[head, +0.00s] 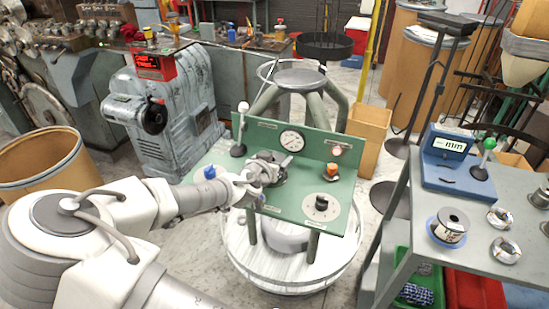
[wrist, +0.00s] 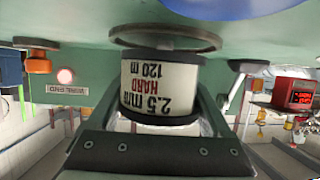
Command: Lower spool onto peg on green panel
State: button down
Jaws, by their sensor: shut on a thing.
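My gripper (head: 268,172) is over the middle of the green panel (head: 312,193). In the wrist view, which looks upside down, my gripper (wrist: 158,98) is shut on a spool (wrist: 158,90) with a white label reading "2.5 mm HARD 120 m". The spool's flange is very close to a round grey disc (wrist: 165,40) on the panel's surface; I cannot tell if they touch. The peg is hidden behind the spool. In the head view my wrist and fingers cover most of the spool.
The panel carries a gauge (head: 292,140), a white-tipped lever (head: 242,120), a blue knob (head: 209,172), an orange button (head: 332,170) and a black dial (head: 321,204). Another spool (head: 450,226) stands on the grey table at right, beside the blue "mm" display (head: 448,150).

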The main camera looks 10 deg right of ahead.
jog(key=shift+f, duration=0.25)
grip_release()
jog(key=p+v, duration=0.3)
jog(key=v, duration=1.3)
jog(key=shift+s, duration=0.15)
jog(key=shift+s+a+r+p, duration=0.15)
jog(key=shift+s+a+p, duration=0.2)
jog(key=shift+s, duration=0.1)
jog(key=shift+s, duration=0.1)
